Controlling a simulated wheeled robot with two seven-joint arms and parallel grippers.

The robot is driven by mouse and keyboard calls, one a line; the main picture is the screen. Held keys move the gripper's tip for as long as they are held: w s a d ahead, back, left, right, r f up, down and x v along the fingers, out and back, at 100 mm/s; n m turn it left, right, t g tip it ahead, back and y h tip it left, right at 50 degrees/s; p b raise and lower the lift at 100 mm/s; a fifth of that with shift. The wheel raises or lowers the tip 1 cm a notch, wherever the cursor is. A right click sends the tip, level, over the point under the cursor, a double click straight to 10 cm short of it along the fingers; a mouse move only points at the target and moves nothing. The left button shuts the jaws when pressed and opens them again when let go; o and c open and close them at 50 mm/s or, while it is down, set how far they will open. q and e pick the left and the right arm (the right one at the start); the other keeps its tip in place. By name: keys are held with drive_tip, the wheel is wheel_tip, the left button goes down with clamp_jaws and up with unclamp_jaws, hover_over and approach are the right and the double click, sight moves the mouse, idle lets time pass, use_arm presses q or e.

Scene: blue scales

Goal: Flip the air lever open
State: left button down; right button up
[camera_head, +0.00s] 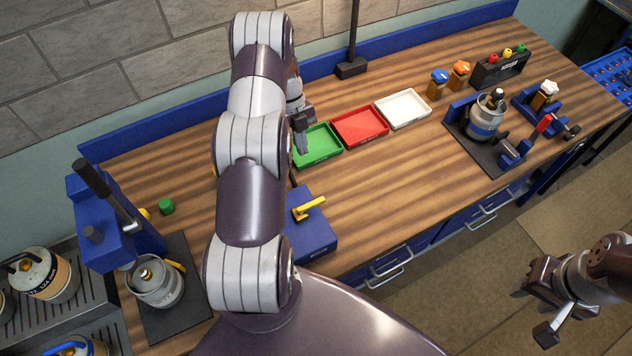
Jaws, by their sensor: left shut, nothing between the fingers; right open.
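The lever (309,208) is yellow and sits on top of a blue box (313,240) near the front edge of the workbench, right of my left arm. It lies slanted, with its far end toward the upper right. My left arm crosses the middle of the view and hides part of the box's left side. My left gripper (303,147) is shut and empty, over the left part of the green tray (319,147), behind the lever and apart from it. My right gripper (534,312) is open and empty at the lower right, over the floor off the bench.
A red tray (360,126) and a white tray (403,109) stand beside the green one. A grey canister (486,118) sits in a blue fixture at right. A blue press (103,215) and another canister (155,282) stand at left. Bare wooden bench lies right of the box.

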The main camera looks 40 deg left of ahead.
sight(311, 205)
use_arm(q)
drive_tip(key=s+d+f+b, duration=0.1)
drive_tip(key=d+f+b, duration=0.1)
drive_tip(key=f+b, duration=0.1)
drive_tip(key=s+d+f+b, duration=0.1)
drive_tip(key=d+f+b, duration=0.1)
drive_tip(key=f, duration=0.1)
drive_tip(key=s+d+f+b, duration=0.1)
drive_tip(key=d+f+b, duration=0.1)
drive_tip(key=f+b, duration=0.1)
drive_tip(key=shift+s+d+b, duration=0.3)
drive_tip(key=shift+s+d, duration=0.05)
drive_tip(key=shift+f, duration=0.2)
drive_tip(key=shift+a, duration=0.1)
